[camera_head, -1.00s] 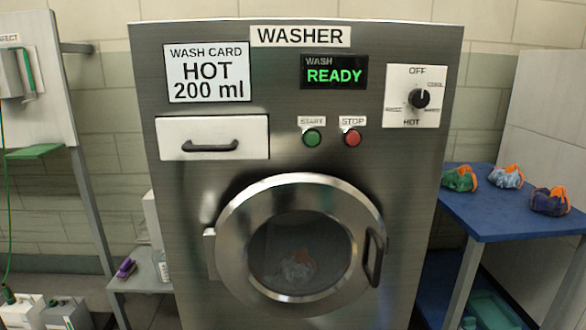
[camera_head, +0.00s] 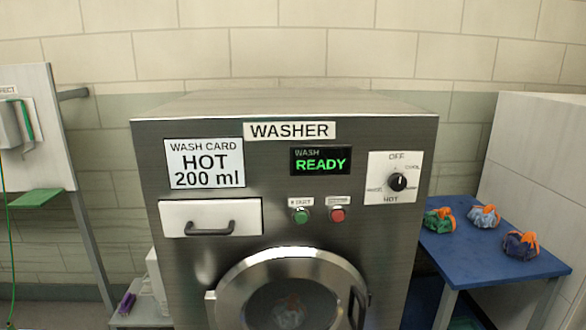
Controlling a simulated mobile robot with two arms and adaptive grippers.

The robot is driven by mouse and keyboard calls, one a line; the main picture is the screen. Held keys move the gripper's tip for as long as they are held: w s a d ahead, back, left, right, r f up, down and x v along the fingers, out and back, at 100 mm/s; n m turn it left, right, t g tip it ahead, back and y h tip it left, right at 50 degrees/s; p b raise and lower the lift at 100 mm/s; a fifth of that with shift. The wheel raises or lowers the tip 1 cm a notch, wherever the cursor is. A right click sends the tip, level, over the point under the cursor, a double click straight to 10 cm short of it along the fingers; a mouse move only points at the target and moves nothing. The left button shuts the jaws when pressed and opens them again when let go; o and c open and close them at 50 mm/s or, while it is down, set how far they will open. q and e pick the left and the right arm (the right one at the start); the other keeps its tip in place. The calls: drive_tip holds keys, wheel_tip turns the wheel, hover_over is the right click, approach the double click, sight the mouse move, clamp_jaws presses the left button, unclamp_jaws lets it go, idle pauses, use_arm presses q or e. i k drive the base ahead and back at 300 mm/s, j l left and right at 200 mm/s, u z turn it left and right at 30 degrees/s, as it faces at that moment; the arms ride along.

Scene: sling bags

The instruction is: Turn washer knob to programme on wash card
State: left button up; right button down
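The washer (camera_head: 160,255) stands in the middle of the head view. Its wash card (camera_head: 204,163) at the upper left reads HOT 200 ml. The black round knob (camera_head: 397,182) sits on a white dial plate (camera_head: 379,165) at the upper right, with OFF above it and HOT below it. Smaller labels at the sides are hard to read. The knob's small pointer mark is too small to read surely. The display (camera_head: 321,161) reads WASH READY in green. Neither of my grippers shows.
The detergent drawer (camera_head: 212,217) and the round door (camera_head: 240,272) look shut, with a bag behind the glass. A green button (camera_head: 300,216) and a red button (camera_head: 338,215) sit under the display. A blue table (camera_head: 470,265) at right holds several bags (camera_head: 440,220).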

sight(397, 181)
drive_tip(key=i+j+z, duration=0.15)
drive_tip(key=j+z, duration=0.3)
drive_tip(key=i+j+z, duration=0.1)
drive_tip(key=j+z, duration=0.85)
drive_tip(key=j, duration=0.15)
